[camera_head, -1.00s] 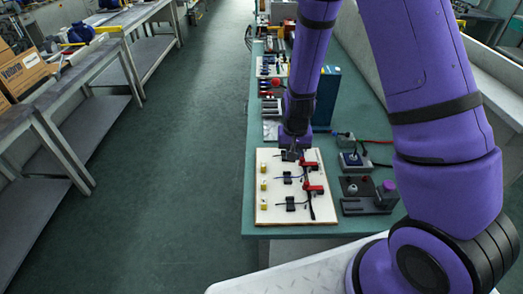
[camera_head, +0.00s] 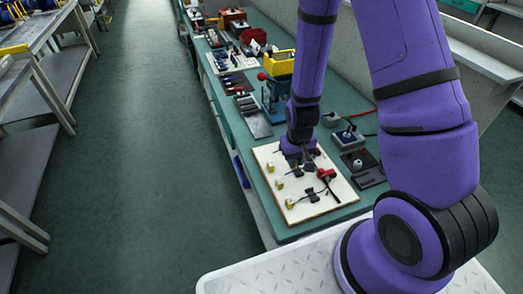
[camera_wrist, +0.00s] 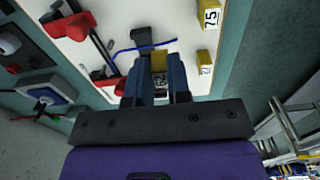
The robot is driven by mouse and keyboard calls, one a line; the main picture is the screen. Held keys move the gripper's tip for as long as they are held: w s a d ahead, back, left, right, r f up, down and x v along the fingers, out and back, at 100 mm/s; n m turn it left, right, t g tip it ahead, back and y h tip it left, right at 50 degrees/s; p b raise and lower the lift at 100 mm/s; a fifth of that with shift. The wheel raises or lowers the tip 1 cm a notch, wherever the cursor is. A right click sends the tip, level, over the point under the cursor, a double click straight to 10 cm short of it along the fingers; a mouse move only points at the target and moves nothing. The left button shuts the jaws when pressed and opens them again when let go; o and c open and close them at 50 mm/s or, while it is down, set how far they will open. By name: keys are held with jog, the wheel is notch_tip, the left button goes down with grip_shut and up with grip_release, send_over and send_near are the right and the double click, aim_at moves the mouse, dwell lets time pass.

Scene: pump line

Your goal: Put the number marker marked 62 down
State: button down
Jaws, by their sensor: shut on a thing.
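My gripper (camera_wrist: 157,88) is shut on a small yellow number marker (camera_wrist: 160,63) with a white label that reads 62, partly hidden between the two blue-grey fingers. In the head view my gripper (camera_head: 302,164) is at the far part of the cream board (camera_head: 325,207), and the held marker cannot be made out there. In the wrist view the board (camera_wrist: 180,12) lies behind the fingers. I cannot tell whether the held marker touches it.
Yellow markers stand along the board's left edge in the head view; one (camera_wrist: 208,17) reads 75 in the wrist view, another (camera_wrist: 205,58) is unclear. Red-handled parts (camera_head: 326,173) and black clips (camera_head: 312,195) sit on the board. Grey devices (camera_head: 348,138) stand to its right.

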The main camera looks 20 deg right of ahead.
jog(key=w+a, duration=0.2)
jog(key=w, duration=0.2)
jog(key=w+a+f, duration=0.1)
jog(key=w+a, duration=0.1)
jog(key=w, duration=0.2)
jog(key=w+a, duration=0.1)
jog(key=w, duration=0.3)
jog(key=shift+w+a+f, duration=0.15)
jog(key=shift+w+a, duration=0.05)
jog(key=shift+a, duration=0.2)
jog(key=shift+f, duration=1.75)
jog(key=c, duration=1.2)
grip_release()
jog(key=shift+f, duration=0.1)
jog(key=shift+o, duration=0.6)
notch_tip(320, 180, up, 12)
jog(key=shift+r, duration=0.25)
